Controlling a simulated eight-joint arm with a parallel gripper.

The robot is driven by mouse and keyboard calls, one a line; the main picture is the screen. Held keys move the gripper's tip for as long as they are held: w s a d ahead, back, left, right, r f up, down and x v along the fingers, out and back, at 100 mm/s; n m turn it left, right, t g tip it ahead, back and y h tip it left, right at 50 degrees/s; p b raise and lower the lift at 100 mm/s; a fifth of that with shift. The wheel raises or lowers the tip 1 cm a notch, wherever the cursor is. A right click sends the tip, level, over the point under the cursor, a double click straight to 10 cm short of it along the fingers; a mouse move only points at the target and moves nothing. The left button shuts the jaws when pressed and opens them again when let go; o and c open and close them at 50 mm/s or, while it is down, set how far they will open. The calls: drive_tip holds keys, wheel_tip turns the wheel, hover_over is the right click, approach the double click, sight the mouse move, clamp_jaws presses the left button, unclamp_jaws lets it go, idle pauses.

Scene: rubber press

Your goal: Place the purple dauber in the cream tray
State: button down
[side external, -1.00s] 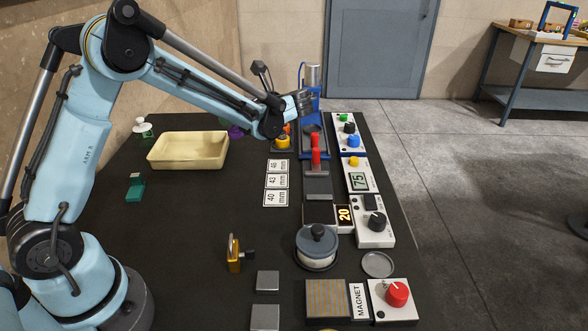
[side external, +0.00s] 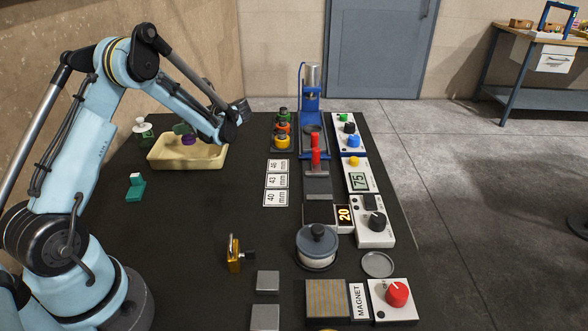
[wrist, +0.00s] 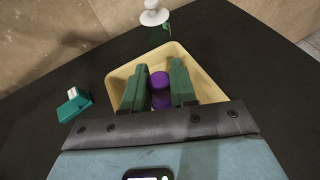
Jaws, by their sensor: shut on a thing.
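The purple dauber (wrist: 160,80) is between the two green fingers of my gripper (wrist: 159,84), which is shut on it. In the side view the dauber (side external: 189,139) shows just below my gripper (side external: 186,130), over the cream tray (side external: 213,158). In the wrist view the cream tray (wrist: 207,88) lies behind and around the fingers. Whether the dauber touches the tray floor is hard to tell. The tray holds nothing else that I can see.
Stacked coloured daubers (side external: 282,130) stand right of the tray. A brass padlock (side external: 235,254) is nearer the front. The table between is clear.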

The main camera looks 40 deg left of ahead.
sight(188, 139)
drive_tip(key=shift+a+f, duration=0.1)
drive_tip(key=shift+f, duration=1.95)
drive_tip(key=shift+f, duration=0.1)
drive_tip(key=c, duration=0.9)
unclamp_jaws()
